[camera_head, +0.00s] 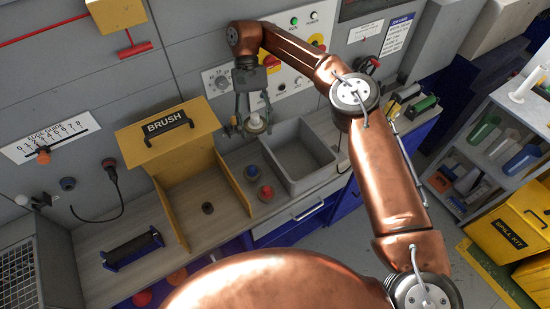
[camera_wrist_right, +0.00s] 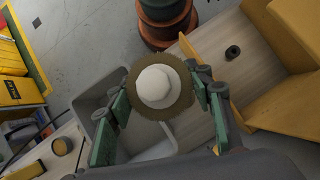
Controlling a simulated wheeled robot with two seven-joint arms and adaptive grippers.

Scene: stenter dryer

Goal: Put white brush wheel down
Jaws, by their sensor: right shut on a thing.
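The white brush wheel (camera_wrist_right: 156,86), a white hub with a brown bristle ring, is between the green fingers of my right gripper (camera_wrist_right: 160,98) in the right wrist view. In the head view, my right gripper (camera_head: 254,112) points down and is shut on the wheel (camera_head: 256,124), above the bench near the back wall. The yellow BRUSH housing (camera_head: 168,147) stands left of the gripper with its front open. A small dark peg-like part (camera_head: 208,208) sits on its floor; it also shows in the right wrist view (camera_wrist_right: 233,52). My left gripper is not in view.
A grey bin (camera_head: 322,158) stands right of the housing. A dark roller (camera_head: 132,248) lies left on the bench. The wall control panel (camera_head: 290,65) is close behind my right gripper.

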